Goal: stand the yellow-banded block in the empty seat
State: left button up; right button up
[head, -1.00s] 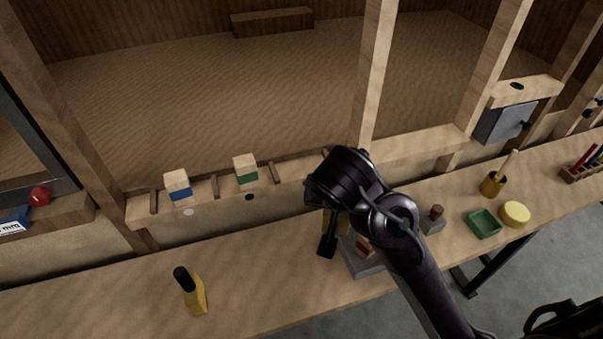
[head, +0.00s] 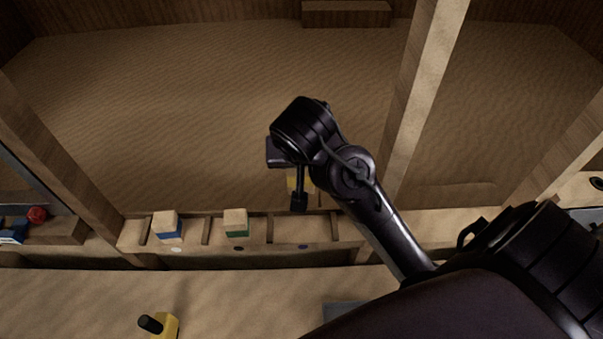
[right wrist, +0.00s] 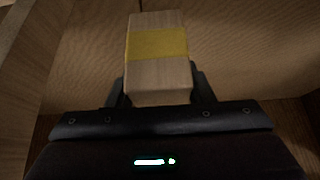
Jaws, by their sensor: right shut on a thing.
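The yellow-banded block (right wrist: 158,45) is pale wood with a yellow band, and fills the top middle of the right wrist view. My right gripper (right wrist: 160,95) is shut on its lower end in that view. In the head view, my right gripper (head: 300,200) is above and behind the ledge, and the block's yellow band (head: 293,183) shows partly behind the finger. The empty seat (head: 290,231) lies between two dividers on the ledge, right of the green-banded block (head: 236,223). The blue-banded block (head: 168,227) stands in the left seat. My left gripper is out of view.
A wooden post (head: 425,90) rises to the right of my gripper. A red item (head: 37,214) sits far left.

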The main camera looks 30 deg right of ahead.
jog(key=shift+s+d+r, duration=0.1)
jog(key=shift+d+r, duration=0.15)
jog(key=shift+r, duration=0.65)
jog(key=f+b, duration=0.2)
jog(key=a+f+b, duration=0.1)
jog(key=b, duration=0.1)
jog(key=shift+s+f, duration=0.2)
jog(key=shift+f, duration=0.2)
notch_tip(320, 180, down, 11)
send_over(302, 227)
notch_tip(302, 227, down, 5)
jog(key=shift+s+r+p, duration=0.1)
jog(key=shift+p, duration=0.2)
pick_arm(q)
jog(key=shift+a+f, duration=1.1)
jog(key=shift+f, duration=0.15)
pick_arm(e)
jog(key=shift+f, duration=0.25)
jog(key=o, duration=1)
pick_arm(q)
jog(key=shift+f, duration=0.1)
pick_arm(e)
jog(key=shift+o, duration=0.2)
